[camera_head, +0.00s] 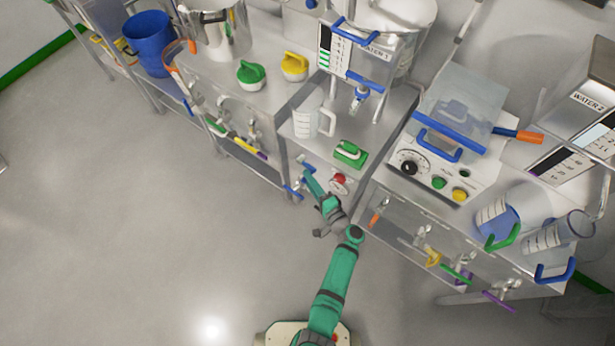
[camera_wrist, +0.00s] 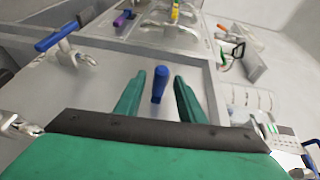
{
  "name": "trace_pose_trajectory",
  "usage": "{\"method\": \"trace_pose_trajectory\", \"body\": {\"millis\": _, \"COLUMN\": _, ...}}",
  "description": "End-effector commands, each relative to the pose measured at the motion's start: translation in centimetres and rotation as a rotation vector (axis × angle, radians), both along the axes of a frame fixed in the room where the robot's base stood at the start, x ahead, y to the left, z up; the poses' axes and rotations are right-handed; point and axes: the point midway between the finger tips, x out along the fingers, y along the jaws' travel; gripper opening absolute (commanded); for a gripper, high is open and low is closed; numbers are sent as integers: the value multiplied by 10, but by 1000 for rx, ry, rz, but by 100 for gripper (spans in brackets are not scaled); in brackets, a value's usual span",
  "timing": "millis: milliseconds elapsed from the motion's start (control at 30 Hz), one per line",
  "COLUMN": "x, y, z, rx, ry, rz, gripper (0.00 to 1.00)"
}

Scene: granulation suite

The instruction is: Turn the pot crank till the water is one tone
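A steel pot (camera_head: 228,42) stands at the upper left of the head view, with a dark bar and a light upright part at its top; I cannot tell whether this is the crank. The water inside is not visible. My gripper (camera_head: 309,183) is low in front of the middle cabinet, well apart from that pot. It also shows in the wrist view (camera_wrist: 158,98), its two green fingers spread. A blue handle (camera_wrist: 159,84) appears between the fingers with a gap on each side. Nothing is held.
A red knob (camera_head: 339,181) and a blue lever (camera_head: 293,191) are on the middle cabinet's front. A white jug (camera_head: 306,122) and green-handled block (camera_head: 350,152) stand above. A panel with a black dial (camera_head: 408,168) is right. Open floor (camera_head: 130,230) lies left.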

Motion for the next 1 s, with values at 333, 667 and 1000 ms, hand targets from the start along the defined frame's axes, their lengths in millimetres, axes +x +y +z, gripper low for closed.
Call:
{"method": "trace_pose_trajectory", "body": {"millis": 333, "x": 17, "y": 11, "z": -1, "rx": 0, "ry": 1, "rz": 1, "gripper": 36}}
{"method": "trace_pose_trajectory", "body": {"millis": 667, "x": 17, "y": 10, "z": -1, "rx": -1, "ry": 1, "rz": 0, "gripper": 2}}
{"method": "trace_pose_trajectory", "body": {"millis": 1000, "x": 9, "y": 8, "z": -3, "rx": 14, "ry": -9, "rz": -4, "gripper": 0}}
